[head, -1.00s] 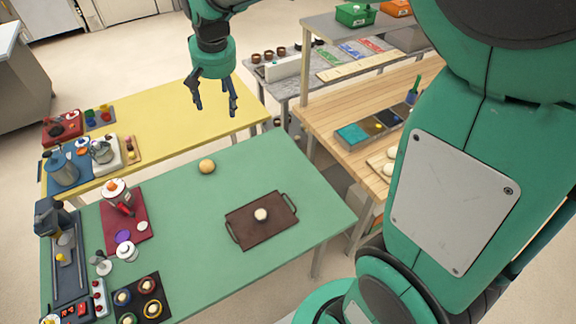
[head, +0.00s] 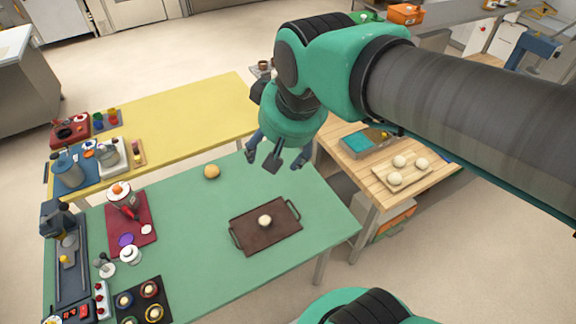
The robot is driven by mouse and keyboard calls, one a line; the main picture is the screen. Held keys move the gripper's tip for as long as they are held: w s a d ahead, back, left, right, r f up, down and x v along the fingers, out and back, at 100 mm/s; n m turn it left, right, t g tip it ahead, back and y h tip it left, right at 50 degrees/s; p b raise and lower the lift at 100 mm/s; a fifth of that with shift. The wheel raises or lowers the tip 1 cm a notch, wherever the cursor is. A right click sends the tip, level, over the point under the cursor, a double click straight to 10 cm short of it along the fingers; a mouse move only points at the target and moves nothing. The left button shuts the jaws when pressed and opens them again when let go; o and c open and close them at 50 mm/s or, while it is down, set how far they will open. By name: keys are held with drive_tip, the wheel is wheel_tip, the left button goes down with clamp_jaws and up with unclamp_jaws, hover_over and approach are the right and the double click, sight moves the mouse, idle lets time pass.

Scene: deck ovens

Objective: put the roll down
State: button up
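A golden round roll (head: 211,171) sits on the green table (head: 190,215) near its far edge. A paler, small round roll (head: 264,221) sits on a dark brown tray (head: 248,236) with a handle at each end, on the right part of the same table. I cannot tell which of the two the task means. My gripper (head: 274,160) hangs over the far right part of the green table, to the right of the golden roll and beyond the tray. Its fingers are spread, and I see nothing between them.
A yellow table (head: 190,110) stands behind. A wooden counter at the right bears a board with several pale dough balls (head: 398,162) and a teal-topped box (head: 360,143). A maroon mat (head: 130,220) and a dark ring tray (head: 140,302) fill the table's left. The table's middle is clear.

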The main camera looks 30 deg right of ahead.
drive_tip(key=s+f, duration=0.2)
drive_tip(key=s, duration=0.4)
drive_tip(key=shift+s+d+t, duration=0.2)
drive_tip(key=shift+s+t, duration=0.1)
drive_tip(key=shift+f, duration=0.15)
wheel_tip(320, 180, down, 8)
drive_tip(key=b, duration=0.8)
idle(0.9)
